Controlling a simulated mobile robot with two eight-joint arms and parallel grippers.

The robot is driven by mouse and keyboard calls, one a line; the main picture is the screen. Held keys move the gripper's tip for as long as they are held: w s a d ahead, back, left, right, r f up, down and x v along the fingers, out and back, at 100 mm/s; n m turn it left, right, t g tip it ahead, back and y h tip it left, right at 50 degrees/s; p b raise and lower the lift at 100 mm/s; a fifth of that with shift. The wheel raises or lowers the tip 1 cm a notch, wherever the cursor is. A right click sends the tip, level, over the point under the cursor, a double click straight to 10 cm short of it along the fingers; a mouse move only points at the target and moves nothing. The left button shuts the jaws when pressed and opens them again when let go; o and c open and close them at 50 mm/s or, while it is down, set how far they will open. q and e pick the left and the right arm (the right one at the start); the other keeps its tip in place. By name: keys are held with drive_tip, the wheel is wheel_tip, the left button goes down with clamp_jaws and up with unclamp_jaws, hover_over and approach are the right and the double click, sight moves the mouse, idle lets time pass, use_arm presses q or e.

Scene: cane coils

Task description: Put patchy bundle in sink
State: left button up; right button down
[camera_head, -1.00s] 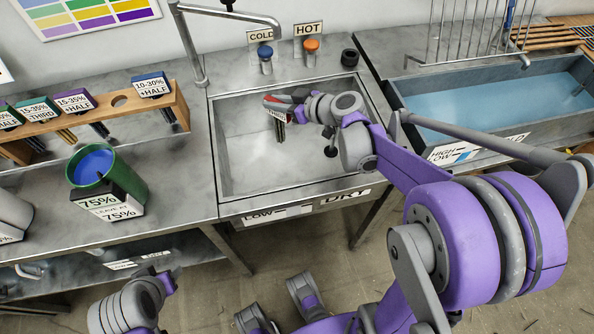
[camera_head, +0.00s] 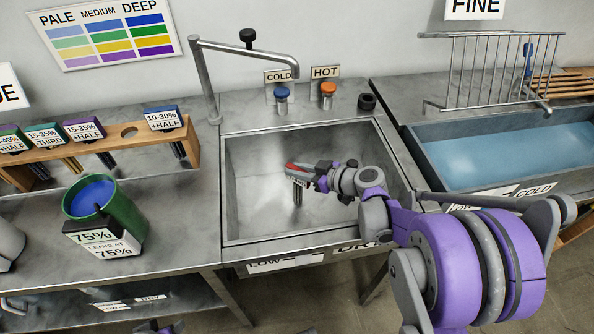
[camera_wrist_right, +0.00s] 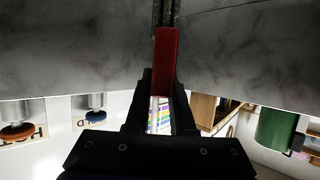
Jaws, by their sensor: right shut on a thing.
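The bundle (camera_head: 298,193) is a few dark, mottled sticks hanging upright below a red holder with a white label. My right gripper (camera_head: 318,174) is shut on the red holder, which also shows between the fingers in the right wrist view (camera_wrist_right: 166,62); the stick tops (camera_wrist_right: 166,12) show beyond it. The grey metal sink (camera_head: 250,205) lies around and beneath the bundle, which hangs inside the basin's outline. I cannot tell whether the stick ends touch the sink floor.
A tap (camera_head: 245,52) arches over the sink's back left, with COLD (camera_head: 281,93) and HOT (camera_head: 327,92) knobs behind. A wooden rack (camera_head: 192,150) of labelled bundles and a green cup (camera_head: 118,212) stand left. A blue water trough (camera_head: 500,160) is at right.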

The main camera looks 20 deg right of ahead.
drive_tip(key=c, duration=0.8)
unclamp_jaws()
drive_tip(key=shift+f, duration=0.1)
drive_tip(key=shift+o, duration=0.2)
drive_tip(key=shift+s+r, duration=0.1)
drive_tip(key=shift+r, duration=0.15)
drive_tip(key=p+v, duration=0.1)
drive_tip(key=v, duration=0.6)
drive_tip(key=shift+s+d, duration=0.1)
